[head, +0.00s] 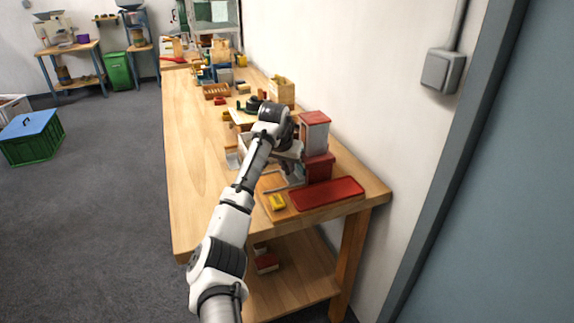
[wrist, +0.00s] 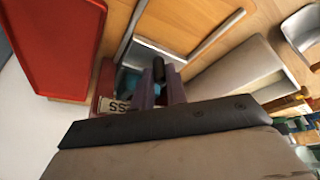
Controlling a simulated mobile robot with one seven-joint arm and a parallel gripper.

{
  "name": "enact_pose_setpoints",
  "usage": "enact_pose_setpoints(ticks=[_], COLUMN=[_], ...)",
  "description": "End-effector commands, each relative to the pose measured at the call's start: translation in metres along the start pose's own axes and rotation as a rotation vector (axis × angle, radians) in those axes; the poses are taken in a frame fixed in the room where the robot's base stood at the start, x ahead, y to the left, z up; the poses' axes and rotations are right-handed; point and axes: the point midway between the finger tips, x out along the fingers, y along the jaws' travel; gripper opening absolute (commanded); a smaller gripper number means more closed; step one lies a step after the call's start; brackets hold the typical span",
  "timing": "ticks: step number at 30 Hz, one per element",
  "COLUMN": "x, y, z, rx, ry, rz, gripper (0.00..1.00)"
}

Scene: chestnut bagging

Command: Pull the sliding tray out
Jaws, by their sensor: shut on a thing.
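My gripper (wrist: 160,88) has purple fingers in the wrist view. They are shut on a dark, rounded handle (wrist: 158,68) at the end of a metal-edged frame, which looks like the sliding tray (wrist: 166,52). Its pale metal strips border a bare wooden surface. In the head view my gripper (head: 290,172) is low beside a red machine (head: 319,168) with a clear-sided, red-topped box. The wrist hides much of the handle there. A teal part and a white label with dark letters show behind the fingers in the wrist view. How far the tray is out I cannot tell.
The wall runs close along the right. Several wooden and coloured items stand farther back. The table's left strip is clear.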

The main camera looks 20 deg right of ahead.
Motion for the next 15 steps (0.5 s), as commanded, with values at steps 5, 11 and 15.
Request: enact_pose_setpoints(ticks=[5,11,15], x=[-0.007,-0.022,-0.027], y=[-0.017,-0.053,-0.069], z=[0.015,0.048,0.063], rx=[-0.004,-0.004,-0.002], ry=[0.000,-0.001,-0.001], rz=[0.002,0.002,0.000], gripper=[0.00,0.00,0.00])
